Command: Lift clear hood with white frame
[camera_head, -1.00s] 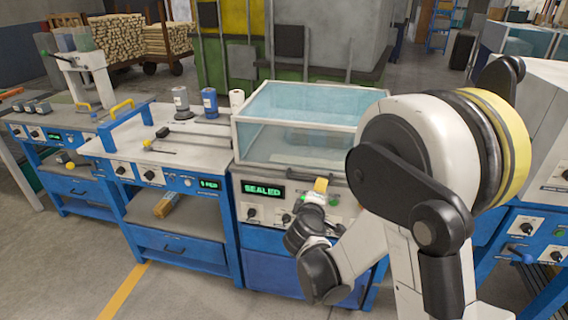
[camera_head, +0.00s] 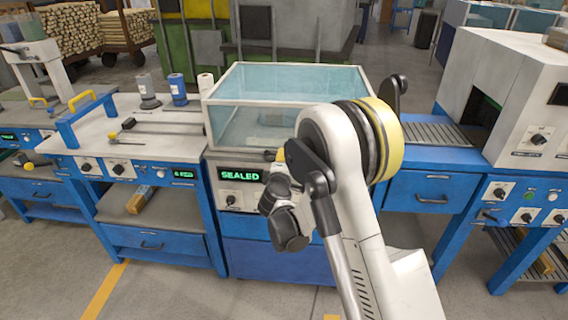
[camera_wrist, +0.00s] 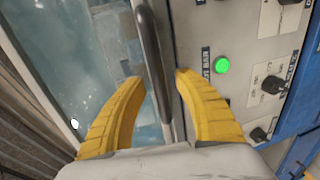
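The clear hood with a white frame (camera_head: 213,122) sits closed on the machine in the head view. Its dark handle (camera_wrist: 152,50) runs along its front edge. In the wrist view, my gripper (camera_wrist: 160,76) is open, with one yellow finger on each side of the handle. The handle lies between the fingers, and I see gaps beside it; contact is not clear. In the head view my arm hides most of the handle and the gripper. A green "SEALED" display (camera_head: 240,175) glows on the front panel.
A round green button (camera_wrist: 222,65) and black knobs (camera_wrist: 272,85) are close to the right finger. A roller conveyor (camera_head: 432,133) and a grey machine (camera_head: 500,85) stand to the right.

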